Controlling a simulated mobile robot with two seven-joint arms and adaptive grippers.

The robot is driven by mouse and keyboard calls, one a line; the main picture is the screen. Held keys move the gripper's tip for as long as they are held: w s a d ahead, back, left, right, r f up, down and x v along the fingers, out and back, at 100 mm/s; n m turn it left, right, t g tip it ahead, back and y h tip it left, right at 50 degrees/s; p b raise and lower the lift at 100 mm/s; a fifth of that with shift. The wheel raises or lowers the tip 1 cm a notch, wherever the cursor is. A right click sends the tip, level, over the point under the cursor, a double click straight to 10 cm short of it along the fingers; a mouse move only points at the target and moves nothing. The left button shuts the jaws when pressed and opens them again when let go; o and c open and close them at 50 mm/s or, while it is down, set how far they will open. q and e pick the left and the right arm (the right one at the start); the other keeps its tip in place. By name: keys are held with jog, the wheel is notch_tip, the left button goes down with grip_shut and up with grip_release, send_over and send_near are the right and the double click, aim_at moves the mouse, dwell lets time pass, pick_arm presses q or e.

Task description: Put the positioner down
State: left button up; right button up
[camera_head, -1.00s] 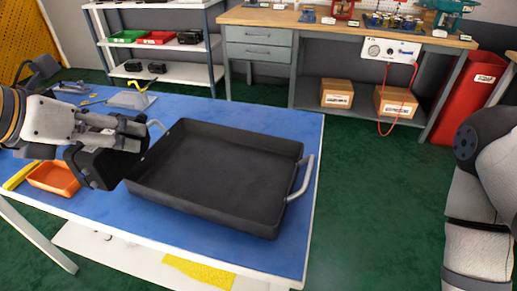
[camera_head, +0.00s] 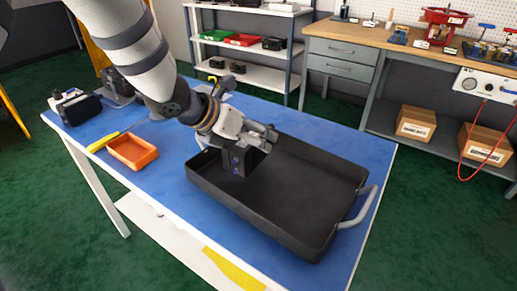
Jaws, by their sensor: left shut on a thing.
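The positioner (camera_head: 238,162) is a dark box-shaped device. My left gripper (camera_head: 264,138) is shut on it, with the arm reaching in from the upper left. The positioner is over the left end of the black tray (camera_head: 275,231), inside its outline. I cannot tell whether it touches the tray floor. The gripper covers its upper part. The tray lies on the blue table (camera_head: 179,198) and its visible floor is otherwise empty. My right gripper is not in view.
A metal handle (camera_head: 362,213) sticks out from the tray's right end. An orange bin (camera_head: 132,151) and a yellow tool (camera_head: 103,142) lie to the left. Another dark device (camera_head: 77,108) stands at the table's far left corner. Shelves and a workbench (camera_head: 345,31) stand behind.

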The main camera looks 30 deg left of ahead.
pick_arm(q)
jog(key=f, duration=0.3)
jog(key=w+f+b, duration=0.1)
jog(key=shift+w+d+f, duration=0.1)
jog(key=shift+d+f, duration=0.15)
jog(key=shift+r, duration=0.15)
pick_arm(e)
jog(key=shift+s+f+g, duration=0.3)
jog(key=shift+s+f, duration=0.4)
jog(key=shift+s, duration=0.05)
pick_arm(q)
jog(key=o, duration=2.3)
jog(key=p+v, duration=0.1)
jog(key=v, duration=0.2)
jog(key=p+v, duration=0.1)
jog(key=v, duration=0.3)
jog(key=shift+w+d+r, duration=0.1)
jog(key=shift+w+r, duration=0.1)
jog(key=v, duration=0.5)
jog(key=shift+s+f, duration=0.3)
jog(key=shift+s, duration=0.05)
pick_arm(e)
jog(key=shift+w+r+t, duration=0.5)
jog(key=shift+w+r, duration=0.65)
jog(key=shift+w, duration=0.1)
